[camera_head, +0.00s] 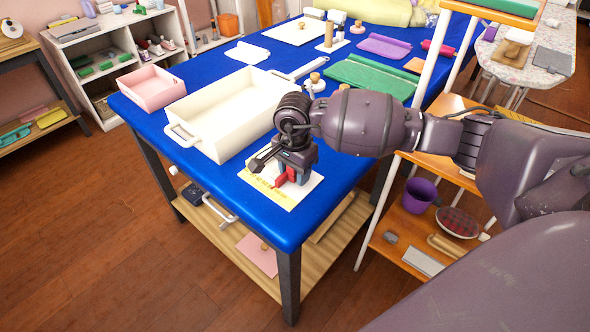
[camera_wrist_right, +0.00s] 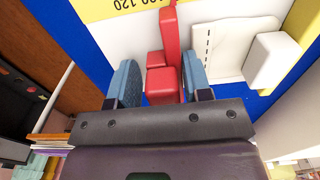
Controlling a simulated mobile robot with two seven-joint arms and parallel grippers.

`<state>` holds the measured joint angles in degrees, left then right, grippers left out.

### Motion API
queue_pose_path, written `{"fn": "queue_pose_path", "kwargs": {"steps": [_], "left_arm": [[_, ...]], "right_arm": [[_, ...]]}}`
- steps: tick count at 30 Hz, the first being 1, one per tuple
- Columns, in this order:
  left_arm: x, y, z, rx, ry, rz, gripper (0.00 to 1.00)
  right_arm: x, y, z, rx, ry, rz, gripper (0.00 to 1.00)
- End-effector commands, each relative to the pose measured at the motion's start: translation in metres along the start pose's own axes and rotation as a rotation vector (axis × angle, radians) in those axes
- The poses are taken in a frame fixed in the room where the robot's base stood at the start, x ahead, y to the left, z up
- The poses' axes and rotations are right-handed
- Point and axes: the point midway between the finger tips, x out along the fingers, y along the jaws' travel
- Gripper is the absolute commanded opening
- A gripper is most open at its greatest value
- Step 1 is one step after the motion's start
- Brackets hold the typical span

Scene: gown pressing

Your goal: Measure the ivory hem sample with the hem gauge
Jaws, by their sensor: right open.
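The red hem gauge (camera_wrist_right: 170,40) stands out between the two blue finger pads of my right gripper (camera_wrist_right: 160,82) in the right wrist view. The right gripper (camera_head: 286,171) is open around it, low over the near end of the blue table, with red showing at its fingers in the head view. A pale piece with a dashed stitch line, apparently the ivory hem sample (camera_wrist_right: 214,42), lies just right of the gauge in the wrist view. In the head view I cannot make the sample out. My left gripper is not in view.
A white sheet with a yellow numbered strip (camera_wrist_right: 128,9) lies under the gauge. A pale block (camera_wrist_right: 270,60) sits beside the sample. A cream tray (camera_head: 222,150) and a pink tray (camera_head: 150,86) stand on the blue table (camera_head: 330,210). A shelf rack (camera_head: 412,222) stands right.

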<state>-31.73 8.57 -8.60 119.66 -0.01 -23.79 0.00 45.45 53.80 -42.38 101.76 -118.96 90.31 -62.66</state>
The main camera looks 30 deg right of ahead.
Motion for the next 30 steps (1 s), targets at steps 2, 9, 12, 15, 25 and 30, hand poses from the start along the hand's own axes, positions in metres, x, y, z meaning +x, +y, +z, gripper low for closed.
{"fn": "queue_pose_path", "kwargs": {"steps": [2, 9, 12, 15, 25, 30], "left_arm": [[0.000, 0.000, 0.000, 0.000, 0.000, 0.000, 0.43], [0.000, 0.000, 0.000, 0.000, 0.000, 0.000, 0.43], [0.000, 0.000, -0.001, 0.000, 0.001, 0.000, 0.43], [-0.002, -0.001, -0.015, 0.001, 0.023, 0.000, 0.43], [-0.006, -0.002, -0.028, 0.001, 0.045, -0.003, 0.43], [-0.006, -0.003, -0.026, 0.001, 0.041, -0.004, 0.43]], "right_arm": [[-0.004, -0.005, -0.001, 0.003, 0.001, -0.019, 0.61], [-0.005, -0.006, -0.001, 0.003, 0.001, -0.023, 0.61], [-0.005, -0.007, -0.001, 0.003, 0.001, -0.024, 0.61], [-0.017, -0.007, -0.002, 0.002, 0.004, -0.030, 0.61], [-0.080, -0.003, -0.001, 0.002, 0.003, -0.024, 0.61], [-0.100, 0.000, -0.001, 0.002, 0.001, -0.015, 0.61]]}}
